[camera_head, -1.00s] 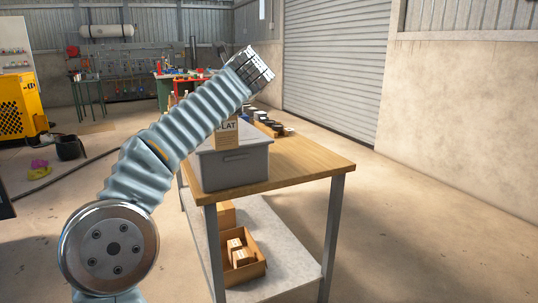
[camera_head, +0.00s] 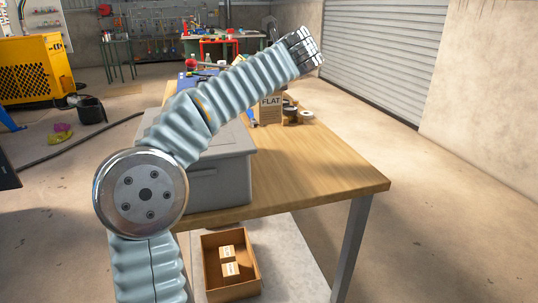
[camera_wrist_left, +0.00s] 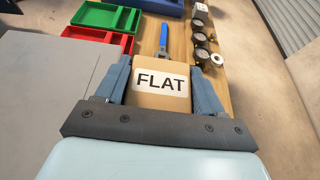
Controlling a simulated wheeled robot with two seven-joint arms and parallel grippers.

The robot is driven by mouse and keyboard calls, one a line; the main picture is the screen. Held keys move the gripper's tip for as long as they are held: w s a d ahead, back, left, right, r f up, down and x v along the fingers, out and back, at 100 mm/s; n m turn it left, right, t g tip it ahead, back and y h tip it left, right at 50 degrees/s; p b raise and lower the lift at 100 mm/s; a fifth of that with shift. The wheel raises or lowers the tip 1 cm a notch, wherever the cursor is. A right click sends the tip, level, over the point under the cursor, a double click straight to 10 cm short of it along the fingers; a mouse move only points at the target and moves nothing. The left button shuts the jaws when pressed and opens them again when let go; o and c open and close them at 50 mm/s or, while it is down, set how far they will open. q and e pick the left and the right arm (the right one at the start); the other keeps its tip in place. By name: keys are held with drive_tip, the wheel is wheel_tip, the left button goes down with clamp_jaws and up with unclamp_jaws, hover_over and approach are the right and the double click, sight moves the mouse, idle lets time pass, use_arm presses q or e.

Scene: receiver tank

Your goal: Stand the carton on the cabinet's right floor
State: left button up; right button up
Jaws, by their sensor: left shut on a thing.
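The carton is a tan box with a white label reading FLAT; it shows in the head view (camera_head: 270,106) below my left forearm and in the left wrist view (camera_wrist_left: 162,98). My left gripper (camera_wrist_left: 159,74) is shut on it, with one blue-grey finger on each side. In the head view my forearm hides most of this gripper. The carton appears upright, over the tabletop to the right of a grey bin; I cannot tell whether its base touches the wood. No cabinet can be made out. My right gripper is not in view.
The lidded grey bin (camera_head: 222,182) stands on the wooden table (camera_head: 315,168). Red (camera_wrist_left: 98,38) and green (camera_wrist_left: 105,16) trays lie beyond the bin. An open box (camera_head: 207,262) with small cartons sits on the lower shelf.

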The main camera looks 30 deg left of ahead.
sight(268, 121)
use_arm(q)
drive_tip(key=f+b, duration=0.1)
drive_tip(key=f, duration=0.5)
drive_tip(key=f+b, duration=0.1)
drive_tip(key=f, duration=0.4)
drive_tip(key=shift+w+f, duration=0.2)
drive_tip(key=shift+f, duration=0.2)
drive_tip(key=shift+f, duration=0.15)
drive_tip(key=o, duration=1.5)
drive_tip(key=shift+c, duration=0.2)
